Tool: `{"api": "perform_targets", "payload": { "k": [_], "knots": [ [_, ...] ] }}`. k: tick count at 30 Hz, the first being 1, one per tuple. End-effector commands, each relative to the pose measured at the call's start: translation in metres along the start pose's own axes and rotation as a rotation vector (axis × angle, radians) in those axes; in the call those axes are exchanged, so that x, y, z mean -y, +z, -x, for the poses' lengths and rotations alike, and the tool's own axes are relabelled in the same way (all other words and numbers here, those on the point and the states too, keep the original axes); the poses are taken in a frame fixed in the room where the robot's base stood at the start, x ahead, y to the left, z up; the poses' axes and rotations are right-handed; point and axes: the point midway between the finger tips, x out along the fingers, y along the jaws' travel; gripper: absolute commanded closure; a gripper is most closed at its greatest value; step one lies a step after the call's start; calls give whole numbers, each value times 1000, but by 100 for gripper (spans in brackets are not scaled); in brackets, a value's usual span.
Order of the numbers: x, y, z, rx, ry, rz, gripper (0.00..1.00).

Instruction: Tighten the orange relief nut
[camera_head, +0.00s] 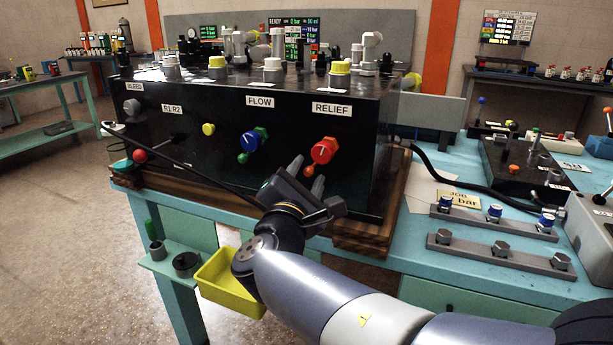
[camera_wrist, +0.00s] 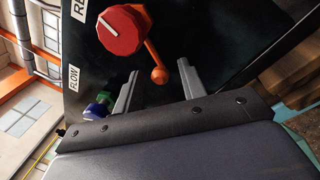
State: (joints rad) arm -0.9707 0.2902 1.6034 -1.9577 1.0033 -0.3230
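The red RELIEF knob (camera_head: 323,150) sits on the front of the black panel, under its label. Orange shows behind it, and a short orange lever with a ball end (camera_head: 309,170) hangs below. In the wrist view the red knob (camera_wrist: 119,32) has a white line, the orange nut (camera_wrist: 143,12) shows partly behind its edge, and the orange lever (camera_wrist: 158,74) points down. My gripper (camera_head: 308,178) is just below and in front of the knob. In the wrist view its two fingers (camera_wrist: 157,84) are apart, with the orange ball seen between their tips. Contact cannot be told.
The blue FLOW knob (camera_head: 250,142), with green nut and lever, is to the left. A yellow knob (camera_head: 208,129) and a red one (camera_head: 140,155) are farther left. A yellow bin (camera_head: 226,285) hangs below the bench. A black cable runs across the panel front.

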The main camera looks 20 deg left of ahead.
Motion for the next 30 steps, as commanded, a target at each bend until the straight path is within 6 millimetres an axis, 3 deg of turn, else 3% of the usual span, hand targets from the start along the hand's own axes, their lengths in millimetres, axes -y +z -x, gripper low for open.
{"api": "perform_targets", "payload": {
  "k": [5,18,24,30],
  "knots": [
    [-1,-1,14,-2,2,0,61],
    [-1,-1,94,-2,3,-1,61],
    [0,0,107,-1,1,0,61],
    [0,0,108,0,0,0,61]
  ]
}}
